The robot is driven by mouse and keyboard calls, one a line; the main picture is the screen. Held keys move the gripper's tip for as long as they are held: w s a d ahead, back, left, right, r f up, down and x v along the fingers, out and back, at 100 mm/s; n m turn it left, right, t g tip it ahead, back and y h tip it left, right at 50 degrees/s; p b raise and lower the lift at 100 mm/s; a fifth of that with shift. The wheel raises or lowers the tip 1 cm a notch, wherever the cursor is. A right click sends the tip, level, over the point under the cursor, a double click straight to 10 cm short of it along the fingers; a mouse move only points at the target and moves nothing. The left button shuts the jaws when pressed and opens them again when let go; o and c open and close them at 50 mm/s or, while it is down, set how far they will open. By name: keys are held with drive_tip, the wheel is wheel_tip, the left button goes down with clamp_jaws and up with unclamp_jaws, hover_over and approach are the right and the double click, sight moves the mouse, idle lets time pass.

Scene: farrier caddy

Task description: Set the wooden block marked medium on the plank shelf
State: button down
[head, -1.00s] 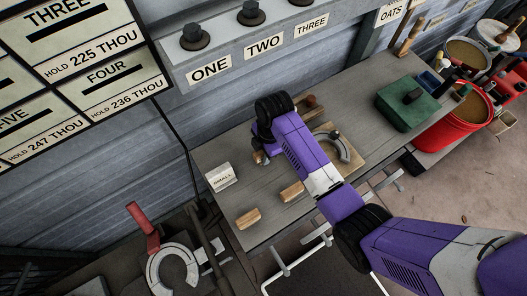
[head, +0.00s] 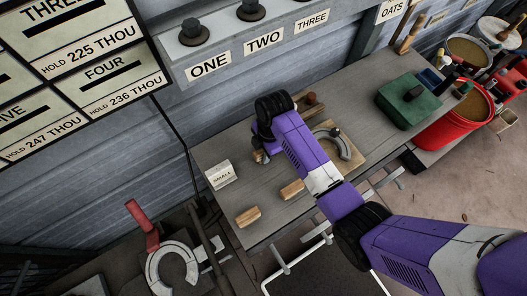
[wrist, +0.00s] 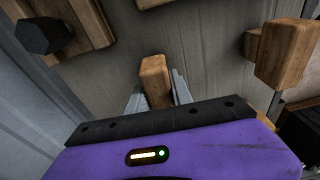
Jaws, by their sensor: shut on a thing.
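My gripper (wrist: 156,92) is shut on a plain wooden block (wrist: 155,72), which stands out between its two grey fingers in the wrist view. I see no marking on the face of this block, so I cannot read its size. In the head view my purple arm reaches over the grey plank-topped bench (head: 215,150) and hides most of the gripper. A pale block marked SMALL (head: 221,174) stands at the left of the bench. Two wooden blocks lie near its front edge, one at the left (head: 248,217) and one further right (head: 292,191). I see no label reading medium.
A wooden board with a grey horseshoe (head: 345,148) lies beyond my arm. A green box (head: 408,103) is further right, beside a red bucket (head: 441,130). A ledge labelled ONE, TWO, THREE (head: 263,42) runs above the bench. The bench between the board and green box looks clear.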

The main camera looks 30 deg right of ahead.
drive_tip(key=shift+f, duration=0.15)
drive_tip(key=c, duration=1.1)
unclamp_jaws()
drive_tip(key=shift+o, duration=0.2)
drive_tip(key=r, duration=0.5)
drive_tip(key=d+r, duration=0.1)
drive_tip(key=r, duration=0.1)
drive_tip(key=shift+r+b, duration=0.3)
drive_tip(key=shift+r, duration=0.05)
drive_tip(key=shift+d+r+p, duration=0.15)
drive_tip(key=shift+r+p, duration=1)
drive_tip(key=shift+d+r+p, duration=0.1)
drive_tip(key=shift+r+p, duration=1)
